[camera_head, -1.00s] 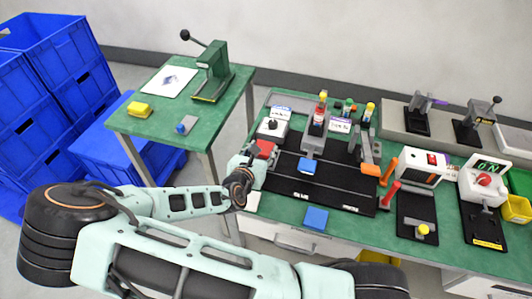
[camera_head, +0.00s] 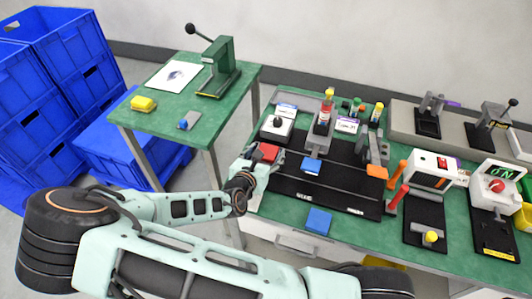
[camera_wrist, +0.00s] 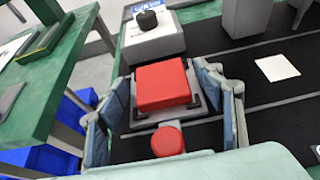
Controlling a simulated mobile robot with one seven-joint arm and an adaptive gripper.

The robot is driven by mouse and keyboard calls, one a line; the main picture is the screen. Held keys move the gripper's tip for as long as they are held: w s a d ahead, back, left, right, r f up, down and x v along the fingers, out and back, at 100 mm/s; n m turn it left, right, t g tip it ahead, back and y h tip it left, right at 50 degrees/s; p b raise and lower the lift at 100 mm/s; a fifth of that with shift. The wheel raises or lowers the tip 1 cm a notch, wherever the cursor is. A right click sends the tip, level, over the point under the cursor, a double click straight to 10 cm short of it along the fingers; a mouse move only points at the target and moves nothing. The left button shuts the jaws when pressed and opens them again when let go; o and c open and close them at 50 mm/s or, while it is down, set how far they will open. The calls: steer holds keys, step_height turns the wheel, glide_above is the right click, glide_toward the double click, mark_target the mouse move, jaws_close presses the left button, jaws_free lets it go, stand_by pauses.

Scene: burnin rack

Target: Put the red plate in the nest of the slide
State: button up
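The red plate (camera_wrist: 163,85) lies level on the slide, a grey carriage with dark corner pieces (camera_wrist: 197,103), in the wrist view. I cannot tell whether it is fully down in the nest. A round red knob (camera_wrist: 167,141) stands in front of it on the slide. My gripper (camera_wrist: 170,98) is open, with one finger on each side of the plate and gaps between. In the head view the red plate (camera_head: 268,152) shows just beyond my gripper (camera_head: 258,168), at the left end of the black mat.
A white box with a black knob (camera_head: 278,128) stands just behind the plate. A blue block (camera_head: 312,165) is to the right on the black mat (camera_head: 330,190). Another blue plate (camera_head: 318,220) lies at the bench's front edge. A side table (camera_head: 170,120) stands left.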

steer(key=shift+r, duration=0.2)
steer(key=p+v, duration=0.1)
steer(key=v, duration=0.9)
steer(key=shift+s+a+r+p, duration=0.2)
steer(key=shift+s+a+p, duration=0.05)
steer(key=shift+p, duration=0.15)
steer(key=shift+s+a+r, duration=0.15)
steer(key=shift+s, duration=0.45)
